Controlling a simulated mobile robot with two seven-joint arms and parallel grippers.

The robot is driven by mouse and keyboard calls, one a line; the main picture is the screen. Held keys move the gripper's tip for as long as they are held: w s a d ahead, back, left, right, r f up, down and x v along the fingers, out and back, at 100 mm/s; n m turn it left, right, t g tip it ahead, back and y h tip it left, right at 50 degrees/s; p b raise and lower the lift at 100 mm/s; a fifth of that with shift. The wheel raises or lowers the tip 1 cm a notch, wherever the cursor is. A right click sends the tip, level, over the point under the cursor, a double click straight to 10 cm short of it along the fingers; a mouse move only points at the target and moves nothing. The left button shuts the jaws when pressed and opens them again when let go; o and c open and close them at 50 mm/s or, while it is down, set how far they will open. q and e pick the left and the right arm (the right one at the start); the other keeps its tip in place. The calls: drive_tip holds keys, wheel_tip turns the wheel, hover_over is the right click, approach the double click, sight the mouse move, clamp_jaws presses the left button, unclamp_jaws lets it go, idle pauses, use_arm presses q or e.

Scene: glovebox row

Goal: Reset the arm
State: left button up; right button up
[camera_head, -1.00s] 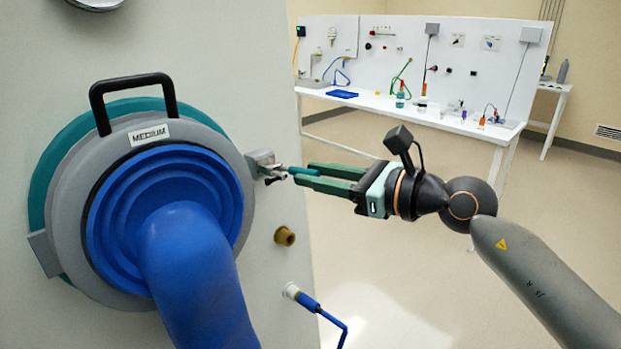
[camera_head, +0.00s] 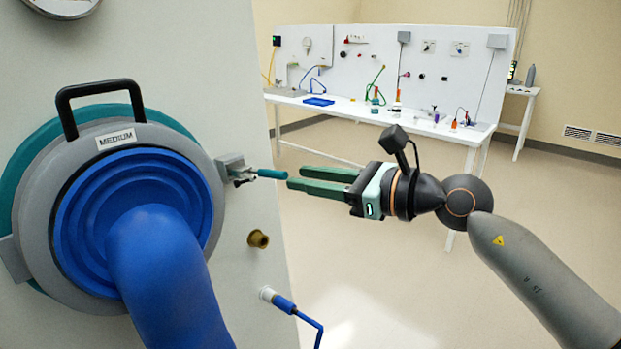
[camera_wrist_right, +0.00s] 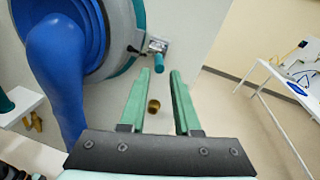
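My right gripper (camera_head: 290,178) is open and empty. Its two green fingers point left toward the glovebox. Just left of their tips, a small gap away, is a latch with a teal handle (camera_head: 271,173) beside the round port. In the right wrist view the fingers (camera_wrist_right: 162,70) stand apart, and the teal handle (camera_wrist_right: 159,63) shows beyond their tips. The port ring (camera_head: 198,150) is grey, labelled MEDIUM, with a black carry handle (camera_head: 98,92) on top and a blue glove sleeve (camera_head: 160,270) hanging out. My left gripper is not in view.
Below the latch, a brass fitting (camera_head: 258,239) and a blue-sleeved hose fitting (camera_head: 284,303) stick out of the glovebox panel (camera_head: 225,60). A white lab table (camera_head: 350,112) with bottles stands at the back. The floor to the right is clear.

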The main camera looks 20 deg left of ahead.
drive_tip(key=shift+f, duration=0.1)
drive_tip(key=w+d+f+n+t+h+p, duration=0.1)
drive_tip(key=d+f+n+t+h, duration=0.2)
drive_tip(key=d+f+n+t, duration=1.05)
drive_tip(key=w+d+f+n+t+h+p, duration=0.1)
drive_tip(key=d+f+n+h, duration=0.2)
drive_tip(key=d+f+n, duration=1.25)
drive_tip(key=s+f+m+g+h, duration=0.3)
drive_tip(key=s+f+h, duration=0.3)
drive_tip(key=s+f, duration=0.2)
drive_tip(key=s+d+f+m+g+h, duration=0.1)
drive_tip(key=s+d+f+m+g, duration=0.1)
drive_tip(key=s+f, duration=0.4)
drive_tip(key=s+d+f+m+g+h+p, duration=0.1)
drive_tip(key=s+d+f+m+g, duration=0.2)
drive_tip(key=s, duration=0.6)
wheel_tip(320, 180, down, 3)
drive_tip(key=shift+s+d+r+m, duration=0.1)
drive_tip(key=shift+s+d+m, duration=0.4)
drive_tip(key=shift+d, duration=0.6)
drive_tip(key=shift+w+a, duration=0.1)
drive_tip(key=shift+w, duration=0.05)
